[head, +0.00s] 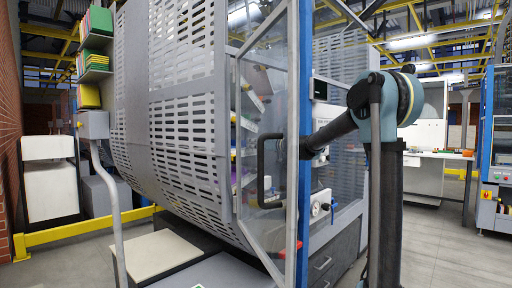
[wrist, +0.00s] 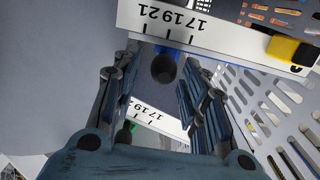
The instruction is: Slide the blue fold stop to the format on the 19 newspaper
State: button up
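In the wrist view, a dark round knob (wrist: 163,68) stands between the fingers of my gripper (wrist: 166,58). A bit of blue (wrist: 176,46), apparently the fold stop, shows behind the knob at the edge of a white scale (wrist: 225,35). The scale reads 17, 19 and 21, upside down, and the blue part is near these marks. My gripper is open, with gaps visible on both sides of the knob. In the head view my gripper is hidden inside the machine behind the blue post. I cannot make out a marked newspaper.
A yellow block (wrist: 290,50) sits on the scale at right. A second scale (wrist: 158,120) with a green part (wrist: 124,134) lies beyond the fingers. Slotted grey panels (head: 185,90), a clear door with a dark handle (head: 268,172) and a blue post (head: 305,130) surround my arm.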

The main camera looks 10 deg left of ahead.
grip_shut()
jog(key=shift+w+d, duration=0.1)
jog(key=shift+w, duration=0.05)
grip_release()
jog(key=shift+d, duration=0.1)
jog(key=v, duration=1.1)
jog(key=shift+d, duration=0.35)
jog(key=shift+s, duration=0.3)
